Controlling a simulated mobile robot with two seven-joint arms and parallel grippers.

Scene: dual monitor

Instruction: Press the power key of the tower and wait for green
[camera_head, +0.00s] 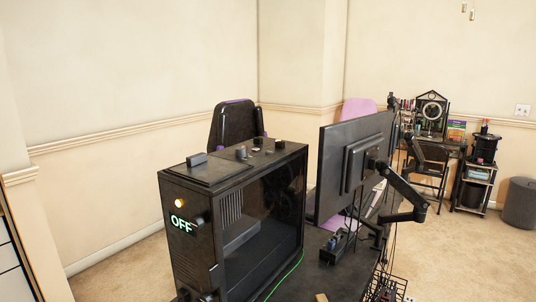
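The black computer tower (190,252) stands on a dark desk at the center left, upright, with a see-through side panel (262,210) facing right. A small glowing yellow-orange round light (180,203) sits near the top of its narrow face. Just below it, the word OFF (181,224) shows in bright green letters. A dark knob-like part (199,220) sticks out beside the letters; I cannot tell whether it is the power key. Neither of my grippers can be made out in this view.
A monitor (338,165) on a black arm (404,188) stands right of the tower. Small items lie on the tower's top (240,153). A green cable (287,277) runs along its base. Chairs stand behind. Open carpet (480,260) lies at the right.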

